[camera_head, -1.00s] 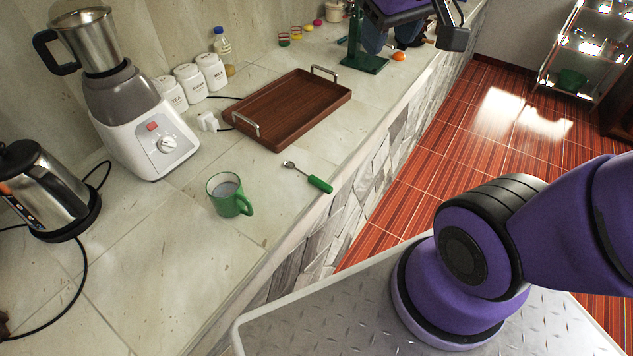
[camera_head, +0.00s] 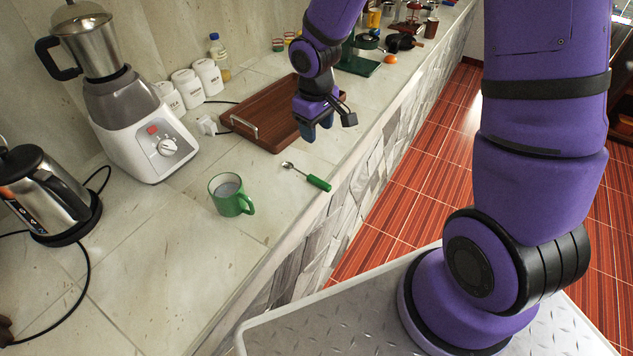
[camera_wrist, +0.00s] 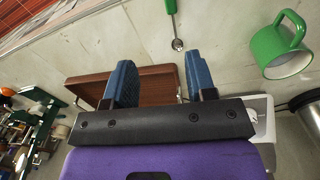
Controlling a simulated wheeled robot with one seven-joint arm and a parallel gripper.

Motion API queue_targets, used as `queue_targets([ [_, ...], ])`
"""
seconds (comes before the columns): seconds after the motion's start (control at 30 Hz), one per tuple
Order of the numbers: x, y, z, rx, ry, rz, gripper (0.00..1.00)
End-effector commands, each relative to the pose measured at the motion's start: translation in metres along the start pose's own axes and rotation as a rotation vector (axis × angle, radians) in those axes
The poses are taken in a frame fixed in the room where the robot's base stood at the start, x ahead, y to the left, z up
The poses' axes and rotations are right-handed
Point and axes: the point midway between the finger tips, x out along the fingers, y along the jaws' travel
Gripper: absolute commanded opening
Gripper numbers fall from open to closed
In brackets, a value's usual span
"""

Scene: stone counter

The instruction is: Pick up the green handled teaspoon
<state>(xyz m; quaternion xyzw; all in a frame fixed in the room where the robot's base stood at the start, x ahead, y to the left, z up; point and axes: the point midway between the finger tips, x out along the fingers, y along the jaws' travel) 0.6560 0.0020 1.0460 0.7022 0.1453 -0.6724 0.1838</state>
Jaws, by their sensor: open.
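The teaspoon with a green handle (camera_head: 318,183) lies on the stone counter, its metal bowl toward the back left and its handle toward the front edge. It lies between the green mug and the wooden tray. In the wrist view the spoon (camera_wrist: 172,10) shows at the top, beyond the fingertips. My gripper (camera_head: 318,133) is above the counter by the near end of the tray, apart from the spoon. In the wrist view its two blue fingers (camera_wrist: 158,75) are spread with nothing between them.
A green mug (camera_head: 229,196) stands left of the spoon; it also shows in the wrist view (camera_wrist: 279,48). The brown wooden tray (camera_head: 262,112) lies behind. A blender (camera_head: 150,140) and a kettle (camera_head: 50,195) stand at left. Counter around the spoon is clear.

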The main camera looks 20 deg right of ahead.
Motion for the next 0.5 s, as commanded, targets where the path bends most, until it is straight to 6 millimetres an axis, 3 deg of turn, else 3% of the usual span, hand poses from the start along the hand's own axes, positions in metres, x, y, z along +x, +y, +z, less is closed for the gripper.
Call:
queue_targets([
  [0.03,0.015,-0.004,-0.003,-0.014,-0.012,-0.019,0.51],
  [0.13,0.035,-0.011,-0.007,-0.037,-0.022,-0.042,0.51],
  [0.5,0.075,-0.019,-0.010,-0.058,-0.030,-0.066,0.51],
])
